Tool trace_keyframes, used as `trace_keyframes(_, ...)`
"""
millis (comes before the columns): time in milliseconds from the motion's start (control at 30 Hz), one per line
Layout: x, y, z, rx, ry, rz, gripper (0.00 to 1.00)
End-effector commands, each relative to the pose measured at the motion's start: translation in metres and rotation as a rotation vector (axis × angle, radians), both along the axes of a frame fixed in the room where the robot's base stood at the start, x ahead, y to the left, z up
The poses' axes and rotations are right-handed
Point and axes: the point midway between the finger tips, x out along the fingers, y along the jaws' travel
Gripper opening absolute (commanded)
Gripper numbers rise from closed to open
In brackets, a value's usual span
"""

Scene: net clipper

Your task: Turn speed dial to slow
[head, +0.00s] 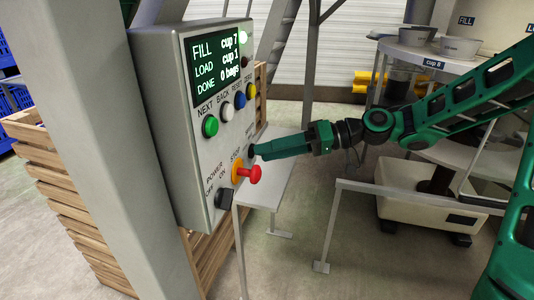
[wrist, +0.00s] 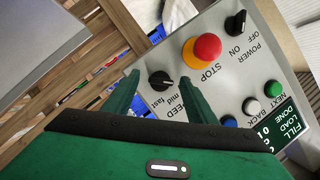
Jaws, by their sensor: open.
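The speed dial (wrist: 160,81) is a black knob with a white pointer line on the grey control panel (head: 204,175). In the wrist view the panel lettering is upside down, and "SPEED", "mid" and "fast" are readable beside the dial. The pointer seems to lie toward the lower right there, near "mid". No "slow" label is readable. My gripper (wrist: 159,77) is open, with one green finger on each side of the dial; I cannot tell whether either finger touches it. In the head view my gripper (head: 257,151) is close to the panel's right side and largely hides the dial.
The red stop button (head: 250,174) on a yellow base sticks out just beside my fingers. The black power switch (head: 224,198) is below it. Green, white, blue and yellow buttons (head: 226,109) run above. A grey table (head: 268,182) and rails stand below my arm.

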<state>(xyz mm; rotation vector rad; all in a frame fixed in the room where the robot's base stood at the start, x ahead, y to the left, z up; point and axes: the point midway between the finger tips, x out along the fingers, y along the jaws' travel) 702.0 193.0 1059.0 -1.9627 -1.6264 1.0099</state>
Motion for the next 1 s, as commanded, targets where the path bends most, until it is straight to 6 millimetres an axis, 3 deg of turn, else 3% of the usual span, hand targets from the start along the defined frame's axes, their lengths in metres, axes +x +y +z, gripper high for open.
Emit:
trace_keyframes(300, -0.002, -0.058, 0.015, -0.003, 0.0, -0.006, 0.52)
trace_keyframes(500, -0.004, -0.083, 0.022, -0.003, 0.002, -0.003, 0.52)
trace_keyframes(1000, -0.006, -0.091, 0.023, -0.01, 0.004, -0.002, 0.52)
